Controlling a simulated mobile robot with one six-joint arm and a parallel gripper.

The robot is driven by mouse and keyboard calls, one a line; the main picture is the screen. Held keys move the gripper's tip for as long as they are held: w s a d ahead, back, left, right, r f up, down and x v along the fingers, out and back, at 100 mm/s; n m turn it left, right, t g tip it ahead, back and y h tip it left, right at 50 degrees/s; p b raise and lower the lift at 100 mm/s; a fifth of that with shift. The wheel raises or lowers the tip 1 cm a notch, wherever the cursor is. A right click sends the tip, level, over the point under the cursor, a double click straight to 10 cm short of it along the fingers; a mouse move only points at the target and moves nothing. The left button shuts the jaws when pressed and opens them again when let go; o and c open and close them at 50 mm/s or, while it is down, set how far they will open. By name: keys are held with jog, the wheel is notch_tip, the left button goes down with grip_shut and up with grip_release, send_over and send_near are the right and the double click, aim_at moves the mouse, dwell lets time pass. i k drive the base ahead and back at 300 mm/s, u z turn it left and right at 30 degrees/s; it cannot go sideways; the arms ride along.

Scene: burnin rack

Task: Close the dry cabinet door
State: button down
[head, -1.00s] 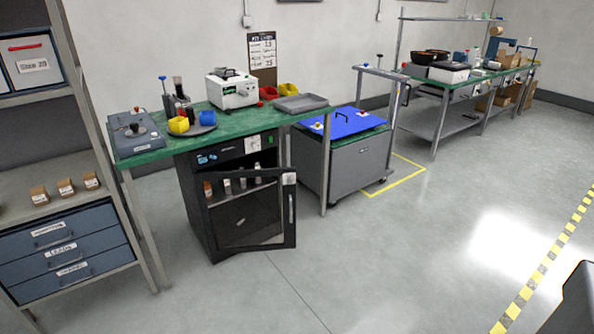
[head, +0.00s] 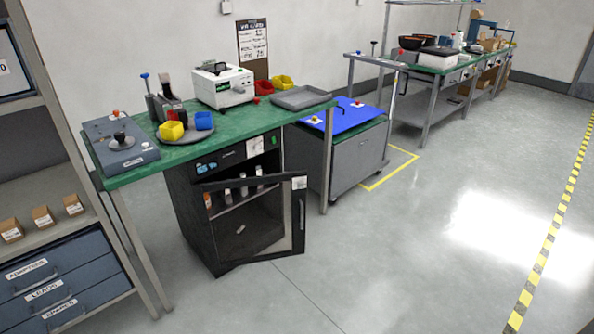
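The dry cabinet (head: 181,212) is a black cabinet under the green-topped bench. Its door (head: 299,216), a dark frame with a clear pane and a vertical handle (head: 302,212), stands open, swung out toward me with the handle edge at the right. Several small bottles (head: 243,187) stand on the inner shelf, and a small pale item (head: 240,229) shows lower down. My gripper is not in view.
The green bench (head: 270,122) carries a white device, a grey tray, and yellow, blue and red bins. A grey cart (head: 356,161) with a blue top stands to the right. A shelf rack with drawers (head: 44,285) is at left. The floor (head: 400,260) before the cabinet is clear.

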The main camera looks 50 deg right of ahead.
aim_at(298, 196)
jog(key=u, duration=0.05)
jog(key=i, duration=1)
jog(key=u, duration=0.2)
